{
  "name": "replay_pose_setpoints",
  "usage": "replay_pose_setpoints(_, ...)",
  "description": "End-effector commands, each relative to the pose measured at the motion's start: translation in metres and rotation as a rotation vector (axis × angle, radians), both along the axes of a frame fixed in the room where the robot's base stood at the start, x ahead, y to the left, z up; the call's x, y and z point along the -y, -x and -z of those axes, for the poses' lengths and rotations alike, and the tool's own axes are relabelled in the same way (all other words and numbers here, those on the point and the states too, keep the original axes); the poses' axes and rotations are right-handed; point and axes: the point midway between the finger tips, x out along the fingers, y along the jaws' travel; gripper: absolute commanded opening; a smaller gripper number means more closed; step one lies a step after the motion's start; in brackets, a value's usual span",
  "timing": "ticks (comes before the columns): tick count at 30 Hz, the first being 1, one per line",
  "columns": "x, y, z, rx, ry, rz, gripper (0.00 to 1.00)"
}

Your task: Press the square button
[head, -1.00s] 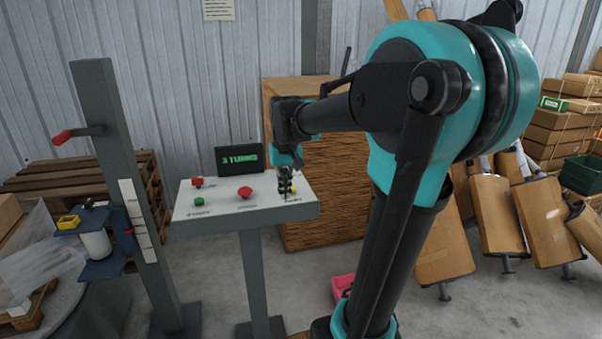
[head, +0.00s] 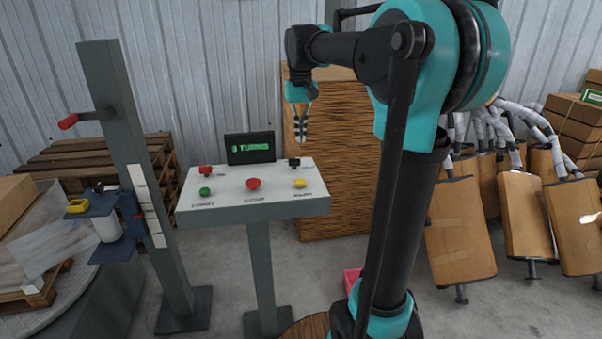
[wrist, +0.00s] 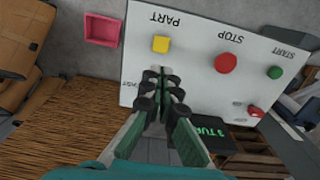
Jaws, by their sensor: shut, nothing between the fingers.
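The yellow square button (head: 300,183) sits at the right end of the white control panel (head: 225,190). In the wrist view the square button (wrist: 161,43) is beside the upside-down word PART. My gripper (head: 301,138) is shut and empty. It hangs fingers down above and behind the panel's right end, clear of the button. In the wrist view my gripper (wrist: 164,72) has its fingertips just below the button in the picture, with the button fully visible. Whether the button is pushed in cannot be told.
The panel also bears a round red button (head: 253,184), a green button (head: 204,191), a red switch (head: 206,170) and a black knob (head: 294,162). A small display (head: 250,148) stands behind it. A wooden crate (head: 345,160) is close behind my gripper. A grey post (head: 130,150) stands left.

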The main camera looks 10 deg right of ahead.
Motion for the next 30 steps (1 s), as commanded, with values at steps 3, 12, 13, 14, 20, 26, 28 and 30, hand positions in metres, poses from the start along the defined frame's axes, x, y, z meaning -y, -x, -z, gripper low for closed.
replay_pose_setpoints(3, 0.0, 0.0, 0.016, 0.0, 0.0, 0.0, 0.0)
replay_pose_setpoints(12, 0.0, 0.0, 0.075, 0.0, 0.0, 0.0, 0.0)
replay_pose_setpoints(13, 0.0, 0.0, 0.081, 0.0, 0.0, 0.0, 0.0)
replay_pose_setpoints(14, 0.0, 0.0, 0.087, 0.0, 0.0, 0.0, 0.0)
replay_pose_setpoints(20, 0.0, 0.0, 0.117, 0.0, 0.0, 0.0, 0.0)
replay_pose_setpoints(26, 0.0, 0.0, 0.131, 0.0, 0.0, 0.0, 0.0)
replay_pose_setpoints(28, 0.0, 0.0, 0.133, 0.0, 0.0, 0.0, 0.0)
replay_pose_setpoints(30, 0.0, 0.0, 0.133, 0.0, 0.0, 0.0, 0.0)
